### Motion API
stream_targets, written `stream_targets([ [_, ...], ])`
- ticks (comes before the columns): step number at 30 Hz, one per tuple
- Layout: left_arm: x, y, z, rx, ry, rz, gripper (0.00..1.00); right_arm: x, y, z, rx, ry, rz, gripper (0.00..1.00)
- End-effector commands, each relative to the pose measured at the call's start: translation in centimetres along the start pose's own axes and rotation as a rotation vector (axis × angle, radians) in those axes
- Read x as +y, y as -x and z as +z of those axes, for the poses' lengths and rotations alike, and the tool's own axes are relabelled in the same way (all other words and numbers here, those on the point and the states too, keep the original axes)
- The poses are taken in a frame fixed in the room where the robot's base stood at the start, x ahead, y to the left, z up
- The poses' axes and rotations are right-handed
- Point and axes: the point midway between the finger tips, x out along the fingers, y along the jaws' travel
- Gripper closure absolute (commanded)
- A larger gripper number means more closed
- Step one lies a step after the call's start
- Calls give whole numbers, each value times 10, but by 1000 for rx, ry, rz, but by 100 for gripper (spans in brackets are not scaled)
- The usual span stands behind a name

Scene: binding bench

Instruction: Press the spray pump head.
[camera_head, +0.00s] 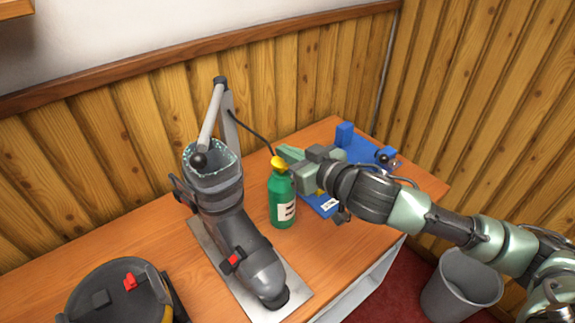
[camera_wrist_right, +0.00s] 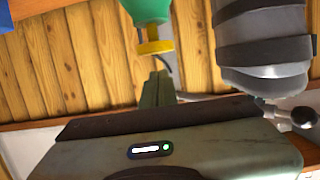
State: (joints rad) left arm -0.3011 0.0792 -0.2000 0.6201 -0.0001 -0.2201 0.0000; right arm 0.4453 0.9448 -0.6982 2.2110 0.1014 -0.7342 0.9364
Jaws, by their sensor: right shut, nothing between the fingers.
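The spray bottle is green with a white label (camera_head: 283,205) and stands upright on the bench. Its yellow pump head (camera_head: 279,163) is on top. The bottle (camera_wrist_right: 146,10) and pump head (camera_wrist_right: 156,46) appear upside down in the right wrist view. My right gripper (camera_head: 284,152) is shut and empty, its fingertips close beside the pump head in the head view, partly behind it. In the wrist view the shut fingers (camera_wrist_right: 158,80) point at the pump head; I cannot tell whether they touch it. My left gripper is not in view.
A grey boot (camera_head: 235,225) on a plate with an upright lever stands left of the bottle. A blue tray (camera_head: 365,150) lies behind and right of it. A dark rounded item with a red part (camera_head: 115,292) is front left. A bin (camera_head: 462,287) stands on the floor.

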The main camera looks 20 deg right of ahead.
Motion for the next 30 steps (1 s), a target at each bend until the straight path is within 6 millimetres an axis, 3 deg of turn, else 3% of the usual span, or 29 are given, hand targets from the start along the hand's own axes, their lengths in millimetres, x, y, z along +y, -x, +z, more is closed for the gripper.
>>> stream_targets([
  [1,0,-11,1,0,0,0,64,0,-2,10,2,1,0,100],
  [6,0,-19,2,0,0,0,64,0,-4,18,2,0,-1,100],
  [19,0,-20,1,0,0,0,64,0,-4,19,1,-1,0,100],
  [25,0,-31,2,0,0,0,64,0,-9,39,-1,-5,-1,100],
  [30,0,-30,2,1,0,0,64,0,-9,39,-2,-2,0,100],
])
